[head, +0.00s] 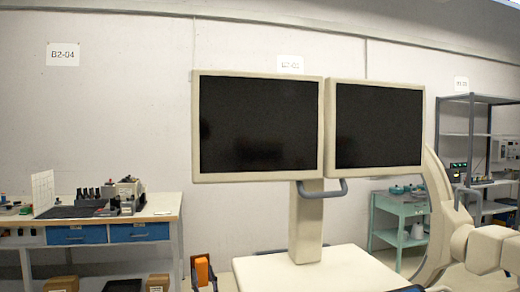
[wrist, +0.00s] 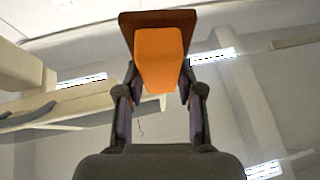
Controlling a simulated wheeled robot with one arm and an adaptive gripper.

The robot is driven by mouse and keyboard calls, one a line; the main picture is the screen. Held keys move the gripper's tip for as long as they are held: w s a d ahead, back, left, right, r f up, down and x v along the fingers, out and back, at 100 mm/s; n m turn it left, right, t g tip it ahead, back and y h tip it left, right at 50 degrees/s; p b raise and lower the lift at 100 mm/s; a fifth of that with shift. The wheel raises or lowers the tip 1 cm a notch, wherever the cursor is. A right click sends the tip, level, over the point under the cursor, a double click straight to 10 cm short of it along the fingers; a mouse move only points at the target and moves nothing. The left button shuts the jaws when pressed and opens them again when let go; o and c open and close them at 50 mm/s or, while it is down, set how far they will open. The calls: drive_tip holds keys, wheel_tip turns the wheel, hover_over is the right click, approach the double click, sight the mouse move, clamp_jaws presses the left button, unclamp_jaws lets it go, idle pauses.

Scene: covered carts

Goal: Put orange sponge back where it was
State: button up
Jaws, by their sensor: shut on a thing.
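The orange sponge (wrist: 160,58) is held between the two dark fingers of my gripper (wrist: 158,78) in the wrist view. A darker brown face or layer shows at its top and edges; I cannot tell which. In the head view the sponge (head: 202,271) is upright at the bottom edge, with the dark fingers of my gripper (head: 203,282) on either side of it. The place where the sponge was before cannot be told from these frames.
A white cart with two black screens (head: 258,126) stands in the middle, its pale top (head: 330,272) bare. A workbench with blue drawers (head: 110,233) is at left. A teal table (head: 400,207) and grey shelving (head: 470,135) stand at right.

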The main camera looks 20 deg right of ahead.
drive_tip(key=shift+w+d+f, duration=0.1)
drive_tip(key=shift+d+f, duration=0.1)
drive_tip(key=shift+d, duration=0.1)
